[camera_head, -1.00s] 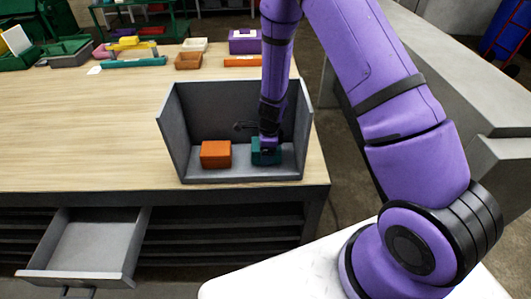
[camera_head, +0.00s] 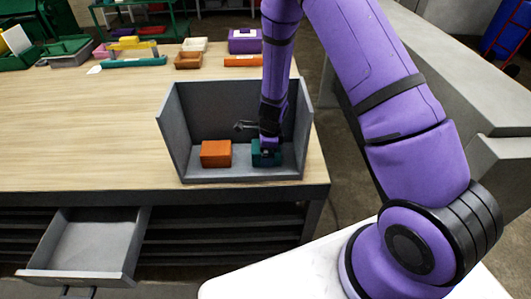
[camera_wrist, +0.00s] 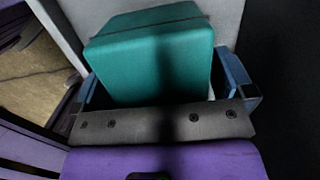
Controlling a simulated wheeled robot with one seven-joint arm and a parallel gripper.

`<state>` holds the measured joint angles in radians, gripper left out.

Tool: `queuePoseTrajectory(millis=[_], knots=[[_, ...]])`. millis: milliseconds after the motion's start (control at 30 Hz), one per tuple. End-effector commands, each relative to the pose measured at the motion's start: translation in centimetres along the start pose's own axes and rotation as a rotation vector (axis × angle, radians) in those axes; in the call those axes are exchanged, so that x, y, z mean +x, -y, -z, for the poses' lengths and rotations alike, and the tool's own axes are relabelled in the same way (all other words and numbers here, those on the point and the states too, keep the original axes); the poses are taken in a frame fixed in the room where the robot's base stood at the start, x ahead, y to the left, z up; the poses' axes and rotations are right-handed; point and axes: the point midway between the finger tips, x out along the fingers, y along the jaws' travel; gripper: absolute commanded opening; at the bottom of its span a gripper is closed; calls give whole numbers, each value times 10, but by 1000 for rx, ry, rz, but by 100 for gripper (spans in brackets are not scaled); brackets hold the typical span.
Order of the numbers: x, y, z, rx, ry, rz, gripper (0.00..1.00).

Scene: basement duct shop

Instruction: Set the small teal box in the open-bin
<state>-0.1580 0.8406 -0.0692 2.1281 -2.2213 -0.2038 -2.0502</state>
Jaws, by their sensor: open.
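The open-bin (camera_head: 215,108) is a grey box-like holder with an open front and top on the wooden bench. The small teal box (camera_head: 260,159) rests on its floor at the right, partly hidden by my gripper. My gripper (camera_head: 267,149) is inside the bin, right above the teal box. In the wrist view the teal box (camera_wrist: 150,60) lies between the two blue fingers of my gripper (camera_wrist: 165,88). The jaws are open, with one finger on each side of the box. I cannot tell whether either finger touches it.
An orange box (camera_head: 216,154) stands in the bin left of the teal box. Small trays and boxes, including a brown tray (camera_head: 188,60) and a purple box (camera_head: 244,41), line the back of the bench. An open drawer (camera_head: 85,243) juts out below.

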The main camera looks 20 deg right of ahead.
Motion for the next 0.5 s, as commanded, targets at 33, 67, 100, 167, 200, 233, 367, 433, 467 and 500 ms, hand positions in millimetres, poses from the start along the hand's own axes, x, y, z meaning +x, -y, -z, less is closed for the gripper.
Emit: queuePoseTrajectory(millis=[33,67,100,167,200,233,367,433,467,500], knots=[[-8,1,-1,-3,0,4,100],[-13,1,-1,-3,0,4,100],[-20,1,-2,-3,1,5,100],[-32,0,-2,-4,1,4,100],[-40,1,-1,-2,1,6,100],[-46,0,-2,-3,1,4,100],[-71,1,-2,-4,1,5,100],[-83,0,-1,-1,1,5,100],[-87,0,-2,-2,1,4,100],[-92,0,-1,-2,1,3,100]])
